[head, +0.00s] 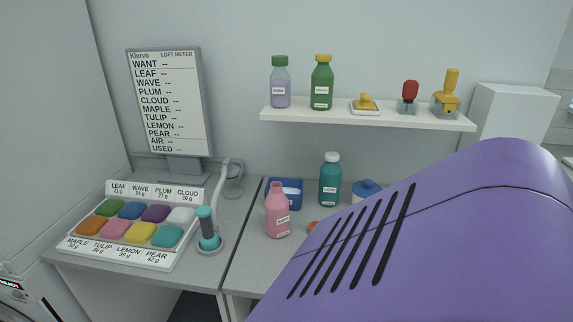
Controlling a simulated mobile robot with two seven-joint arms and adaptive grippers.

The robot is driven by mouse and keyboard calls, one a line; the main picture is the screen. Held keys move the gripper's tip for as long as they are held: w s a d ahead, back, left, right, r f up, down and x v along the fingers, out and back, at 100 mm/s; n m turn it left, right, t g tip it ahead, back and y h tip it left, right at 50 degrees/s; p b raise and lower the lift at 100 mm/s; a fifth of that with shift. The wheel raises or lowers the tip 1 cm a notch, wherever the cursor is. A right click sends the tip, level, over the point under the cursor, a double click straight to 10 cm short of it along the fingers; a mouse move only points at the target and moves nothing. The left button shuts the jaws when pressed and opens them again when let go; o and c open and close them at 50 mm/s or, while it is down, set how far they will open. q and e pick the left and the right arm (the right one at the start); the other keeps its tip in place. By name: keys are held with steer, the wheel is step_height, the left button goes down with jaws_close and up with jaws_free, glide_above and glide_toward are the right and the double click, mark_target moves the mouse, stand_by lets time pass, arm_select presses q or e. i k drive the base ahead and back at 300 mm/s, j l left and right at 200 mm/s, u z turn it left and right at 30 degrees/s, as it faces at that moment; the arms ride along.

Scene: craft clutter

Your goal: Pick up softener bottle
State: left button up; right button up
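Several capped bottles are in the head view, and their labels are too small to read, so I cannot tell which is the softener. A pink bottle (278,213) stands upright on the counter near the middle. A teal bottle with a white cap (330,181) stands behind it to the right. On the wall shelf are a lilac bottle with a green cap (280,84) and a green bottle with a yellow cap (321,84). Neither of my grippers is in view.
The shelf (365,118) also holds small yellow and red tools. A blue box (290,187) sits behind the pink bottle. The lower right is blocked.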

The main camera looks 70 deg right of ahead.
mark_target(277, 203)
steer(key=z, duration=0.45)
steer(key=j+z, duration=0.15)
steer(key=z, duration=0.35)
steer(key=j+z, duration=0.1)
steer(key=z, duration=0.35)
steer(key=j+z, duration=0.2)
steer(key=z, duration=0.25)
steer(key=k+j+z, duration=0.1)
steer(key=z, duration=0.3)
steer(key=j, duration=0.1)
